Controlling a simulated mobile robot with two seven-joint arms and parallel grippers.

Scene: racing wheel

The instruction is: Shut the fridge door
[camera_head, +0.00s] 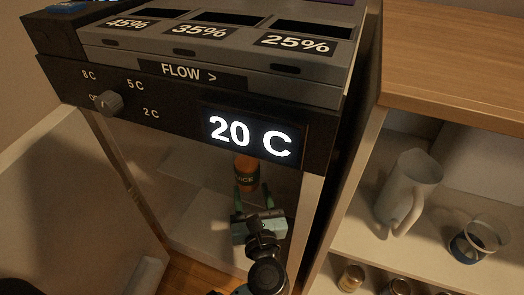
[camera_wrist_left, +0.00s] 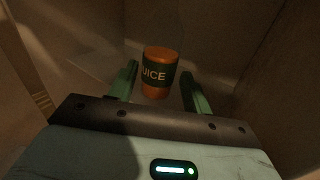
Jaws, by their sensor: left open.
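The fridge (camera_head: 150,97) stands in the head view with its dark control panel and a lit "20 C" display. Its pale door (camera_head: 60,195) is swung open to the left, and the interior shows. My left gripper (camera_head: 252,192) reaches into the open fridge, with its green fingers spread. An orange juice container (camera_head: 246,172) with a dark green label stands inside, just beyond the fingers. In the left wrist view the juice (camera_wrist_left: 158,72) appears between the fingertips of the open gripper (camera_wrist_left: 160,78), with gaps on both sides. My right gripper is not in view.
A wooden-topped shelf unit (camera_head: 450,60) stands close on the right. It holds a white pitcher (camera_head: 405,190), a blue-and-clear cup (camera_head: 478,240) and small cans (camera_head: 351,278) lower down. Wooden floor (camera_head: 190,268) shows between the door and the fridge.

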